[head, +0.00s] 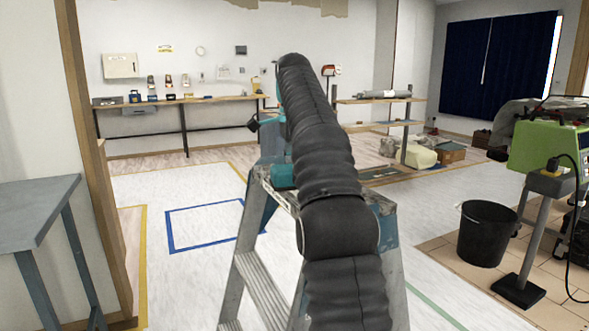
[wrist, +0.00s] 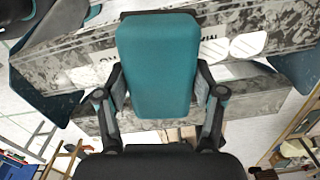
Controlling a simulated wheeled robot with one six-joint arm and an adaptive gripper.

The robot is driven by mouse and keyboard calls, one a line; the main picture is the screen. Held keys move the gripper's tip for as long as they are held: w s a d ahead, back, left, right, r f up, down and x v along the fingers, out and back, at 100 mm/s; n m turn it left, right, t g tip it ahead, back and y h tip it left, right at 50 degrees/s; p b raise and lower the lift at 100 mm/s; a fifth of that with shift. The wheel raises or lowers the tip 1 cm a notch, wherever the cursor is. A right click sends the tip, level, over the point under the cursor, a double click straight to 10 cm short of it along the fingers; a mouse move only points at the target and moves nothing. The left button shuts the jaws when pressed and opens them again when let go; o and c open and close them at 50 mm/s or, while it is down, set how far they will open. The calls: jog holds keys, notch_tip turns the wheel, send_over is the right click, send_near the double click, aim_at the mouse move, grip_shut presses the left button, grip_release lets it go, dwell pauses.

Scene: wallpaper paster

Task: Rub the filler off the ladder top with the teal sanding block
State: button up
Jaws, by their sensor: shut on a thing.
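The teal sanding block (wrist: 158,65) is between the two fingers of my gripper (wrist: 160,78) in the wrist view, and the gripper is shut on it. Behind the block lies the grey, smeared ladder top (wrist: 75,62) with a printed label, partly covered by the block. Whether the block touches the top cannot be told. White patches (wrist: 249,45) show right of the block; I cannot tell filler from label. In the head view the stepladder (head: 393,275) stands ahead; a teal piece (head: 284,176) shows at its top. My arm hides the gripper there.
A grey table (head: 40,205) stands at the left and a black bucket (head: 486,234) at the right, near a green machine (head: 548,147). A workbench (head: 185,100) runs along the back wall. The floor left of the ladder is clear, with a blue taped square (head: 205,225).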

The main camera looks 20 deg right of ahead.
aim_at(287, 164)
jog(key=shift+w+r+p, duration=0.2)
jog(key=shift+w+p, duration=0.75)
jog(key=shift+p, duration=0.25)
jog(key=shift+w+f+p, duration=0.15)
jog(key=shift+w+p, duration=0.3)
jog(key=shift+w, duration=0.45)
jog(key=shift+f, duration=0.1)
jog(key=shift+s, duration=2)
